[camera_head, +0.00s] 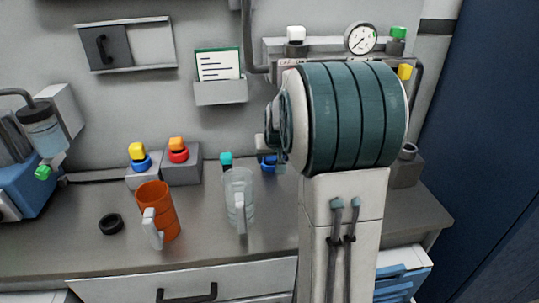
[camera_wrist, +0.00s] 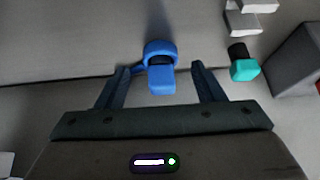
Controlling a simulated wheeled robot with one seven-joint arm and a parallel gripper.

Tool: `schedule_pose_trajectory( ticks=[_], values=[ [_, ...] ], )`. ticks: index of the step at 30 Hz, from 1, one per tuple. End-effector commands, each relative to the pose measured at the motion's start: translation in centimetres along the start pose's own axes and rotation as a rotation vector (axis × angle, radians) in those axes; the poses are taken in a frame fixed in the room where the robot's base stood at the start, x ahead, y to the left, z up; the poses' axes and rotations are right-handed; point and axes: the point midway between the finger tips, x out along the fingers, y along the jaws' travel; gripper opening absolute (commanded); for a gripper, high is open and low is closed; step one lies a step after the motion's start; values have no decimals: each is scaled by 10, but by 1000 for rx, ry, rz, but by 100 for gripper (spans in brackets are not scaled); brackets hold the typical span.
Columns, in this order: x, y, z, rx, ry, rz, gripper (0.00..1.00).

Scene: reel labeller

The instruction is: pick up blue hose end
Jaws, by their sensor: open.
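The blue hose end (camera_wrist: 161,80), a blue ring with a block-shaped front, is in the upper middle of the wrist view. My gripper (camera_wrist: 160,68) is open, with one dark finger on each side of it. The hose end lies between the fingertips, with a gap to the right finger; on the left the gap is very small, and I cannot tell whether they touch. In the head view the blue hose end (camera_head: 268,162) shows low on the wall, partly hidden by my arm. My gripper's fingers cannot be made out there.
A teal-capped dark fitting (camera_wrist: 244,66) is right of the hose end, beside a grey block (camera_wrist: 295,55). On the counter stand a clear jug (camera_head: 239,200), an orange mug (camera_head: 157,211) and a black ring (camera_head: 111,224). Yellow (camera_head: 137,151) and orange-red (camera_head: 177,148) fittings sit left.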

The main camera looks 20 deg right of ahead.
Motion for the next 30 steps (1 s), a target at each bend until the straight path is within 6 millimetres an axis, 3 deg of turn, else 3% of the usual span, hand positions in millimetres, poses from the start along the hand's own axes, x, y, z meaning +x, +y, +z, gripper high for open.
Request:
schedule_pose_trajectory(
  ticks=[3,9,16,24,30],
  values=[
    [10,1,-18,2,-1,1,62],
    [21,2,-37,3,-1,2,62],
    [27,2,-47,4,-1,2,62],
    [67,3,-46,4,-3,2,62],
    [77,3,-47,4,1,2,62]
  ],
)
